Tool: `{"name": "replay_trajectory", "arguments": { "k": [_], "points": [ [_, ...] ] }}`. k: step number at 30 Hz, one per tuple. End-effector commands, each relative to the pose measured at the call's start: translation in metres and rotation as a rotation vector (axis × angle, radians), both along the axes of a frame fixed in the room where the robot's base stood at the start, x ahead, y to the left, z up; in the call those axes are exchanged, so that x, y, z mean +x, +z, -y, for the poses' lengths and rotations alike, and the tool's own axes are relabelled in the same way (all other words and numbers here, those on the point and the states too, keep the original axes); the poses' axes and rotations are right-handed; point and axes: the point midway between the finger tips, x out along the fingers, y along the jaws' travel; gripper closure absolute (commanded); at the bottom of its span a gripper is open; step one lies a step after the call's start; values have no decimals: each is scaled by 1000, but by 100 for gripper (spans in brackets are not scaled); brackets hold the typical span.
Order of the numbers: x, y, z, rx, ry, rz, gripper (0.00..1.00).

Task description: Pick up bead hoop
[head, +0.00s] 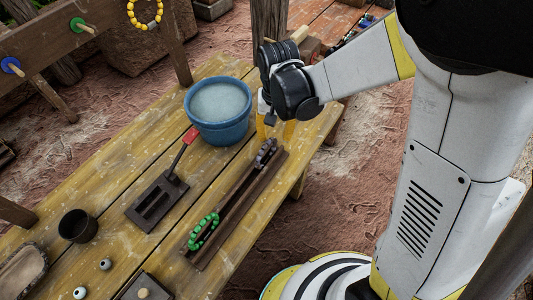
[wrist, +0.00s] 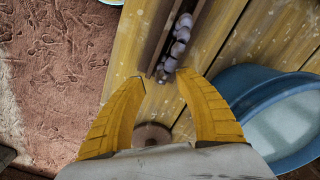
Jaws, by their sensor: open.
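Three bead hoops show. A green bead hoop (head: 203,231) leans in the near end of a long brown wooden trough (head: 228,215) on the table. A grey-purple bead hoop (head: 265,154) stands in the trough's far end and also shows in the wrist view (wrist: 179,45). A yellow bead hoop (head: 144,12) hangs on the rail at the top left. My gripper (head: 275,130) is open and empty, pointing down just beyond the trough's far end. In the wrist view, its yellow fingertips (wrist: 163,77) are near the grey-purple hoop, which lies just ahead of them, not between them.
A blue tub (head: 219,112) stands close beside my gripper. A dark slotted block (head: 157,202) with a red-tipped handle lies left of the trough. A dark cup (head: 78,226) and small balls (head: 105,264) are at the table's near left. The table's right edge is close to the trough.

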Motion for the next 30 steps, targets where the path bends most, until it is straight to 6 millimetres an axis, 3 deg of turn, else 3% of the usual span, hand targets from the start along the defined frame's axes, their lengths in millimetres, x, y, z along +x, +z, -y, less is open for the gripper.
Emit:
{"name": "replay_trajectory", "arguments": {
  "k": [1,5,13,17,30],
  "points": [
    [2,-13,1,0,-1,0,60],
    [3,-32,1,0,0,0,60],
    [2,-34,1,0,0,0,62],
    [2,-34,1,0,0,0,100],
    [2,-33,1,0,0,1,100]
  ]
}}
